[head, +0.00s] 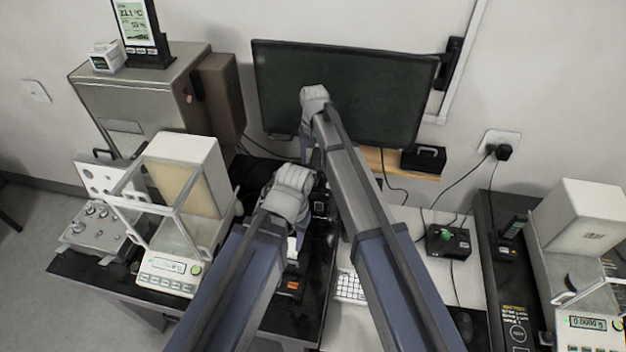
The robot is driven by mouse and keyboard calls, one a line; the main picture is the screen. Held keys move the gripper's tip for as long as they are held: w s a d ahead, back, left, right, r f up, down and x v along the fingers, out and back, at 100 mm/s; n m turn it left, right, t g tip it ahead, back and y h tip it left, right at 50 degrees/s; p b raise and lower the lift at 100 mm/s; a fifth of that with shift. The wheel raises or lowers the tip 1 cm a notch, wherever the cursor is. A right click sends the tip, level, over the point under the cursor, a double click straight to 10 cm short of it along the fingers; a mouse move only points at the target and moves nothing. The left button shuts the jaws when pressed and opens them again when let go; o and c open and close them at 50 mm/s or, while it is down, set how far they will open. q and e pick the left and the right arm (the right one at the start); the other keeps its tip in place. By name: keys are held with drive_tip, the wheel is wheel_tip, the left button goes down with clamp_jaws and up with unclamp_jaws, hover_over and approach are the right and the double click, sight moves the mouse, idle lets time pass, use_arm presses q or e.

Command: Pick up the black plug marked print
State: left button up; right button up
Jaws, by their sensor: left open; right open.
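A black plug (504,152) sits in the white wall socket at the right, with a cable running down from it. No print marking is readable on it, so I cannot tell whether it is the named plug. My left gripper (298,240) is open, low over the dark table in the middle, its fingers mostly hidden behind its wrist. My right gripper (309,152) is open, higher up in front of the monitor and partly hidden by its own arm. Both are well to the left of the wall plug.
A dark monitor (345,90) stands at the back. A glass-sided balance (170,275) is at the left and another balance (590,322) at the right. A black box with a green button (448,240) and a white keyboard (350,287) lie on the white table. Cables cross there.

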sight(313, 172)
drive_tip(key=shift+a+f+b, duration=0.1)
drive_tip(key=shift+f+b, duration=3.05)
drive_tip(key=shift+f, duration=0.4)
drive_tip(key=shift+r, duration=0.1)
clamp_jaws()
